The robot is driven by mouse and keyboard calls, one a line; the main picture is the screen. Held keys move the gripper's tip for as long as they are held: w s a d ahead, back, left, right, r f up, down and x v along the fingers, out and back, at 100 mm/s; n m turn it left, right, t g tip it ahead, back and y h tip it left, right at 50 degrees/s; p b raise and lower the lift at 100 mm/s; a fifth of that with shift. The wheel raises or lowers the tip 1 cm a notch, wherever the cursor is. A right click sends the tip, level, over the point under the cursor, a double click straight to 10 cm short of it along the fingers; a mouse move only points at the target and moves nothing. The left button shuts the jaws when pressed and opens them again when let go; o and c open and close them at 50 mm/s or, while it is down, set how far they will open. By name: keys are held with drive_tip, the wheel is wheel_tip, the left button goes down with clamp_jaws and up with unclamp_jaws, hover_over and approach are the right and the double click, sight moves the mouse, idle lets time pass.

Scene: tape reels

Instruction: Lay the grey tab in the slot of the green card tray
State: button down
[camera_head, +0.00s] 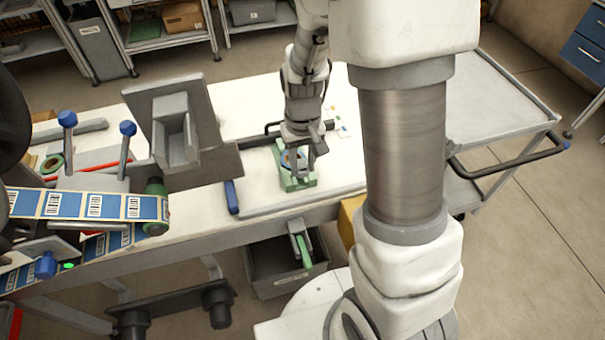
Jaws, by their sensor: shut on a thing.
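The green card tray (309,181) lies on the white bench top near its front edge, in the middle of the picture. The tab itself is too small and too covered by the fingers to make out. The tray's slot is mostly hidden by the gripper, and I cannot tell whether the fingers touch the tray.
A label machine with a blue-and-white label strip (90,205) and a grey upright plate (205,112) stand left of the tray. A blue-handled thing (231,197) lies nearer. Small cards (341,125) lie behind right. A grey bin (262,283) stands below the bench.

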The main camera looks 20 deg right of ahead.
sight(303, 169)
drive_tip(key=shift+f+b, duration=0.4)
drive_tip(key=shift+f, duration=1.55)
drive_tip(key=shift+f+b, duration=0.5)
drive_tip(key=shift+f, duration=0.1)
drive_tip(key=c, duration=0.6)
unclamp_jaws()
drive_tip(key=shift+o, duration=0.2)
